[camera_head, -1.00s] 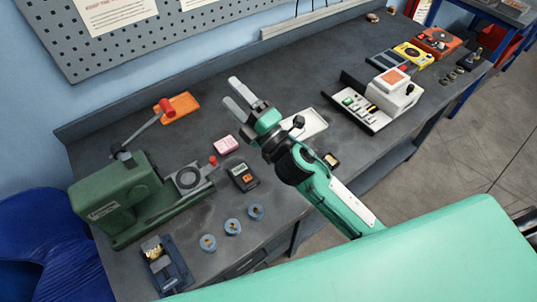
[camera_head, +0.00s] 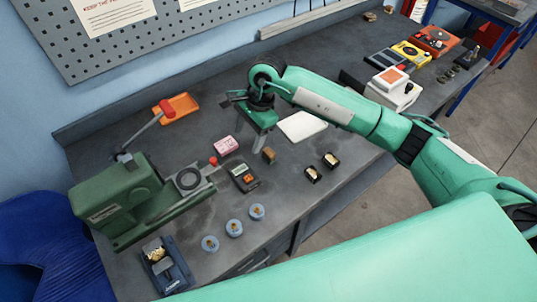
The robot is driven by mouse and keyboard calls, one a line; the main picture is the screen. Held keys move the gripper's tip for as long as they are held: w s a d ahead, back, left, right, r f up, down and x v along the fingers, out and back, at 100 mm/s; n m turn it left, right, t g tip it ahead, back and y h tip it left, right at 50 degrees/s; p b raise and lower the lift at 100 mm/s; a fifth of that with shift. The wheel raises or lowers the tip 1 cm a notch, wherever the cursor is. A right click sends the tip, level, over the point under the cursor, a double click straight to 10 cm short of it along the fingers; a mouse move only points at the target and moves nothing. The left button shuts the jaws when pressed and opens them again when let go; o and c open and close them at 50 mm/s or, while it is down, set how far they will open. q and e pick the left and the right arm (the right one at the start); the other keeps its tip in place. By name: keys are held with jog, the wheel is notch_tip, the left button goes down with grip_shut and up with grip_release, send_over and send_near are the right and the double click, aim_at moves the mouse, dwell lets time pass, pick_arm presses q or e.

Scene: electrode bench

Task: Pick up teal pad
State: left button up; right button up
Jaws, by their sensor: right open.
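My right arm reaches in from the right, and my right gripper (camera_head: 259,143) points down over the middle of the bench, open, with its fingers partly hidden by its own teal body. I cannot make out a teal pad for sure; it may be hidden behind the gripper or arm. Closest in colour are several small blue-grey discs (camera_head: 235,226) with brown centres, on the bench in front and to the left of the gripper, apart from it. A small brown block (camera_head: 268,155) stands close to the fingertips; I cannot tell if they touch. My left gripper is not in view.
A green machine (camera_head: 116,203) stands at the left, with an orange tray (camera_head: 180,106) behind it. A pink box (camera_head: 226,145) and a dark meter (camera_head: 244,178) lie near the gripper. A white plate (camera_head: 302,126) lies under the forearm.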

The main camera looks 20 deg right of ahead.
jog(key=w+d+h, duration=0.2)
jog(key=d+h, duration=0.1)
jog(key=d, duration=0.3)
jog(key=p, duration=0.3)
send_over(269, 152)
jog(key=f, duration=0.7)
jog(key=shift+w+f, duration=0.15)
jog(key=shift+w, duration=0.2)
jog(key=shift+s+f+p, duration=0.1)
jog(key=shift+f+p, duration=0.3)
jog(key=shift+p, duration=0.05)
jog(key=f+p, duration=0.1)
jog(key=f, duration=0.1)
jog(key=f+p, duration=0.1)
jog(key=shift+s+f, duration=0.2)
jog(key=shift+f, duration=0.65)
jog(key=c, duration=1.1)
